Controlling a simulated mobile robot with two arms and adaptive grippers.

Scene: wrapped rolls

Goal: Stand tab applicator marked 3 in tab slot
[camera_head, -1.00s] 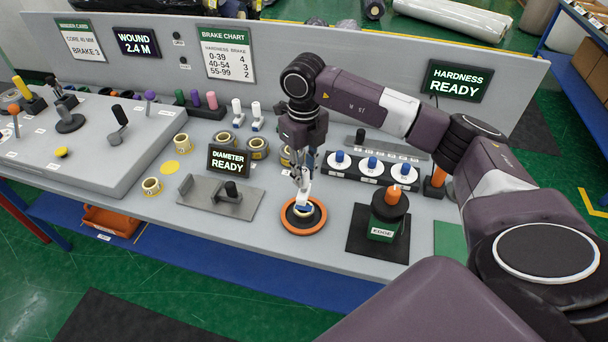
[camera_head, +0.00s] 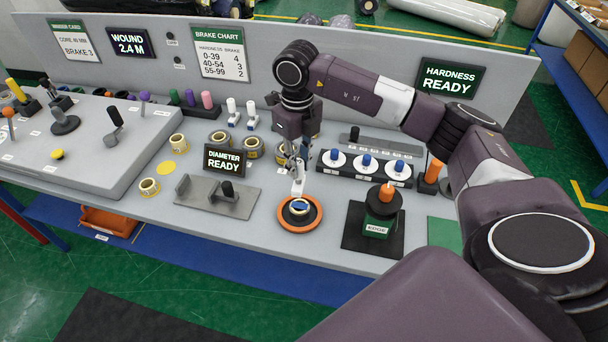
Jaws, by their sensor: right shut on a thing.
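My right gripper (camera_head: 296,166) is shut on a small white applicator (camera_head: 298,187), which it holds over the orange ring (camera_head: 286,222). A small roll with a blue patch on it (camera_head: 299,207) sits in the middle of that ring. Two similar white upright pieces (camera_head: 232,108) (camera_head: 252,110) stand behind the diameter display, at the back of the bench. I cannot read a 3 on any of them. No tab slot can be told for sure. My left gripper is out of view.
The diameter display (camera_head: 225,160) and a grey gauge plate (camera_head: 205,200) lie left of the ring. The green edge block (camera_head: 379,226) on a black mat stands right. A row of white dials with blue knobs (camera_head: 367,163) is behind.

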